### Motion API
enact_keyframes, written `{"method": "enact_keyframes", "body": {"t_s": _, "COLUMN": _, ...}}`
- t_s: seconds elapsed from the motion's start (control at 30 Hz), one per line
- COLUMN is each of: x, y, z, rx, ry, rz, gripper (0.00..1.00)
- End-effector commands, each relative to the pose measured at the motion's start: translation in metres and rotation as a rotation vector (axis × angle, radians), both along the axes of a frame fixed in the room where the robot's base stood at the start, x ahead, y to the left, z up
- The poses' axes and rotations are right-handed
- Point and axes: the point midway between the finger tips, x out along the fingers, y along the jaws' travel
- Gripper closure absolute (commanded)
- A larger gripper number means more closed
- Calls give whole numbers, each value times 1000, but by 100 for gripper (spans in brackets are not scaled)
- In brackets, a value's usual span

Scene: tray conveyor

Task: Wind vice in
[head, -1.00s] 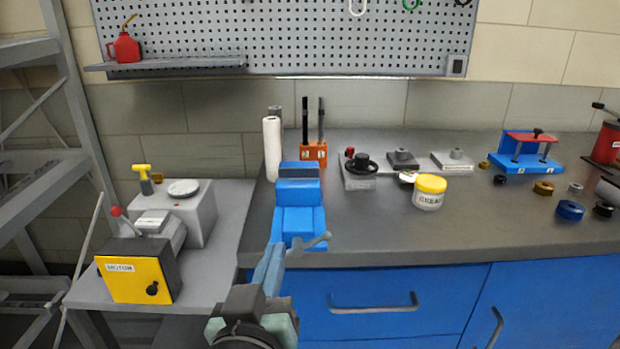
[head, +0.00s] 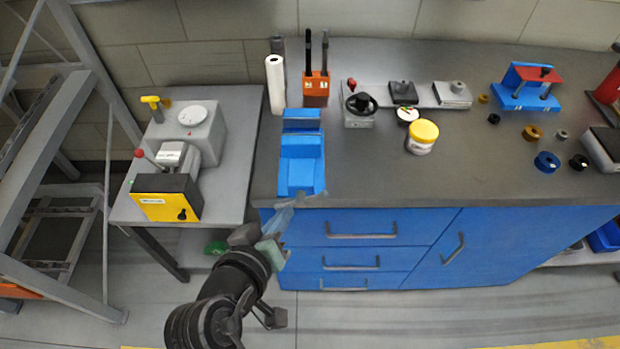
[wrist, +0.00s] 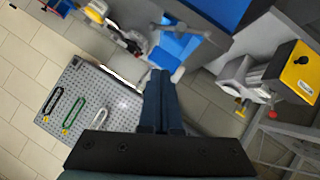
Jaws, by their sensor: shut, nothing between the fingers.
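The blue vice (head: 302,165) stands at the left front edge of the grey bench. Its grey handle (head: 310,199) sticks out at the front, just over the edge. My gripper (head: 283,214) is in front of the vice, just below and left of the handle; in the head view I cannot tell whether they touch. In the wrist view the fingers (wrist: 161,78) are together with nothing between them, pointing at the blue vice (wrist: 172,52). The handle (wrist: 188,31) lies beyond the fingertips there.
A side table left of the bench holds a yellow-fronted motor box (head: 167,206). A white roll (head: 275,84) and an orange holder (head: 315,88) stand behind the vice. A yellow-lidded tub (head: 422,136) and a handwheel block (head: 360,106) are to the right. Blue drawers (head: 352,229) lie below.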

Motion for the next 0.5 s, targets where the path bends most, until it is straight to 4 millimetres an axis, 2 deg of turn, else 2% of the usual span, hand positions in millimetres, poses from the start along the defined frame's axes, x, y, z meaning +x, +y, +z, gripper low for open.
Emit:
{"method": "enact_keyframes", "body": {"t_s": 0.17, "x": 15, "y": -5, "z": -9, "rx": -1, "ry": 2, "rz": -2, "gripper": 100}}
{"method": "enact_keyframes", "body": {"t_s": 0.5, "x": 68, "y": -22, "z": -39, "rx": 1, "ry": 0, "rz": -3, "gripper": 100}}
